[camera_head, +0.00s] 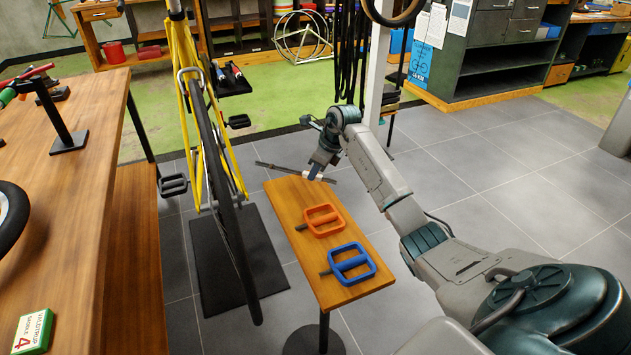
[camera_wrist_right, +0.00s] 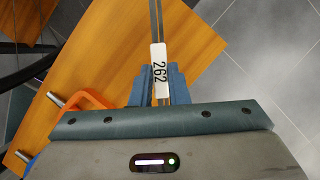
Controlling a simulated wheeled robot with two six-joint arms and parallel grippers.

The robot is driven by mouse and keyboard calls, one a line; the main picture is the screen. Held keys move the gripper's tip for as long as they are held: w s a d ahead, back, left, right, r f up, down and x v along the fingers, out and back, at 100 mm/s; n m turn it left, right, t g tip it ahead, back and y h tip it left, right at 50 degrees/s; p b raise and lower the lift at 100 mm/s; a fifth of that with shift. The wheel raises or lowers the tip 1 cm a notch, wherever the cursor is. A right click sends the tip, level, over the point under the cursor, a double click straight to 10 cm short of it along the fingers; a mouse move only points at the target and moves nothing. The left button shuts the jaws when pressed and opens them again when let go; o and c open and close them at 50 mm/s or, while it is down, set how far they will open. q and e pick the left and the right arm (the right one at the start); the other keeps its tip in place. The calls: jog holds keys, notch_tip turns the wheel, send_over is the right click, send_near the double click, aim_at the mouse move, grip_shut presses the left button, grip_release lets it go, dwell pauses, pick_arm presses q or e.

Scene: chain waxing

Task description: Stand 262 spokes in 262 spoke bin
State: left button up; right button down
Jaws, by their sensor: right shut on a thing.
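My right gripper (camera_head: 314,173) is shut on the 262 spokes, a thin dark bundle (camera_head: 278,167) with a white tag. In the right wrist view the tag (camera_wrist_right: 159,75) reads "262" and sits between the blue fingers (camera_wrist_right: 158,90). The spokes (camera_wrist_right: 158,18) run away from the gripper toward the top of that view. In the head view the bundle lies roughly level across the far end of the small wooden table; I cannot tell whether it touches the top. I cannot make out a bin labelled 262. My left gripper is out of view.
The small wooden table (camera_head: 290,192) bears an orange-handled tool (camera_head: 322,207) and a blue-handled tool (camera_head: 335,265). A yellow bike frame (camera_head: 185,75) on a black mat (camera_head: 205,265) stands to its left. A workbench (camera_head: 85,190) fills the far left. Grey floor is clear at right.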

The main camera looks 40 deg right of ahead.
aim_at(318, 175)
jog(key=shift+f, duration=1.7)
jog(key=c, duration=1.4)
grip_release()
